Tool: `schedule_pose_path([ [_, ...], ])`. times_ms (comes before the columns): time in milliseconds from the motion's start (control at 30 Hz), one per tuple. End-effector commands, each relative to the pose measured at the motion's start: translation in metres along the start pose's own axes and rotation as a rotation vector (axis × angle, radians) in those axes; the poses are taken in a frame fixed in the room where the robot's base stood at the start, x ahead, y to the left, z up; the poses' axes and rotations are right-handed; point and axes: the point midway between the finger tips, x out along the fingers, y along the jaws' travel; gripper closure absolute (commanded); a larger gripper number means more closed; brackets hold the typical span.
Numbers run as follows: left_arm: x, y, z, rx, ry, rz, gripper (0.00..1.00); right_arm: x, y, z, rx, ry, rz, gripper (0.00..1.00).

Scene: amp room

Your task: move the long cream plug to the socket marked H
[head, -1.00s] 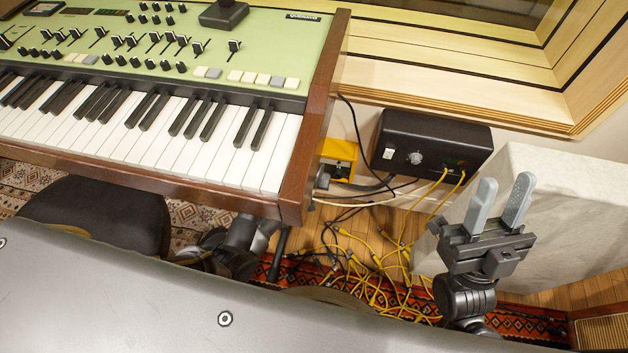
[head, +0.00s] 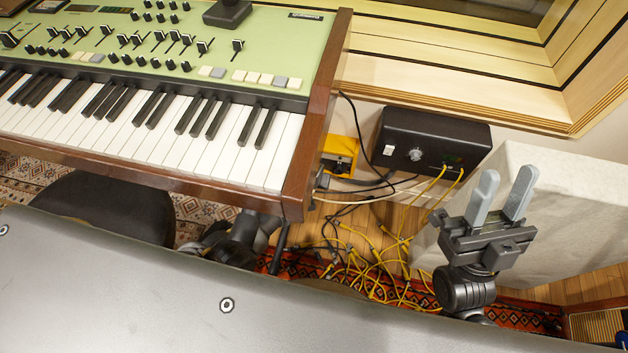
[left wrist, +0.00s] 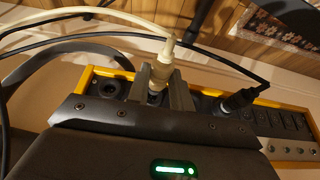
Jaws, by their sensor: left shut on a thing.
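In the left wrist view my left gripper (left wrist: 160,92) is shut on the cream plug (left wrist: 164,62), whose cable bends off to the left. The plug stands over the yellow-edged socket strip (left wrist: 95,70); whether its tip is in a socket cannot be told, as the fingers and wrist housing hide it. Socket letters are not readable. In the head view the left gripper is hidden beneath the keyboard. My right gripper (head: 502,197) is open and empty in front of the pale block.
A black plug (left wrist: 238,100) sits in the same strip, to the right. In the head view are a keyboard (head: 300,160), a black box (head: 432,143), a yellow box (head: 341,157), a pale block (head: 570,210) and tangled yellow cables (head: 375,265) on the floor.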

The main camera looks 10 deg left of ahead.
Motion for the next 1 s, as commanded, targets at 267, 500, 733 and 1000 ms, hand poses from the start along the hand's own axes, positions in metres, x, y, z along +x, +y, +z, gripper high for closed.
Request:
schedule_pose_path([
  [267,-0.001,0.000,0.001,0.000,0.000,0.000,1.00,0.002,0.000,-0.001,0.000,0.000,0.000,0.64],
  [500,-0.007,0.000,0.009,0.000,0.000,0.000,1.00,0.013,0.000,-0.006,0.000,0.000,0.000,0.64],
  [733,-0.011,0.000,0.020,0.000,0.000,0.000,1.00,0.025,0.000,-0.011,0.000,0.000,0.000,0.64],
  [1000,-0.012,0.000,0.028,0.000,0.000,0.000,1.00,0.029,0.000,-0.013,0.000,0.000,0.000,0.64],
])
